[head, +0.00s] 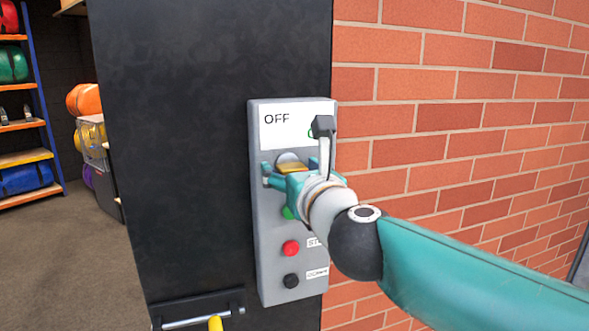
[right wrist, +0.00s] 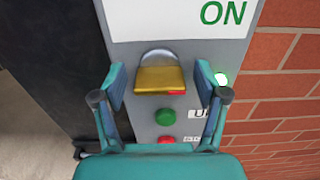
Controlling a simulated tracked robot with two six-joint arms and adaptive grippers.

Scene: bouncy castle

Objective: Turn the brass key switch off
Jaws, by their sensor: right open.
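The brass key switch (head: 291,167) is on the upper part of a grey control box (head: 272,284), under a white label with OFF on its left. It also shows in the right wrist view (right wrist: 160,79) as a wide brass piece with a silver top and a small red mark at its lower right. The label there reads ON at the right. My right gripper (head: 287,178) is open, with one teal finger on each side of the brass piece and visible gaps between. It also shows in the right wrist view (right wrist: 160,86). My left gripper is not in view.
Below the switch are a green button (right wrist: 170,116), a red button (head: 291,248) and a black button (head: 291,281). A small light (right wrist: 221,79) glows at right. The box is on a black panel (head: 190,130) beside a brick wall (head: 450,100). Shelves (head: 25,125) stand far left.

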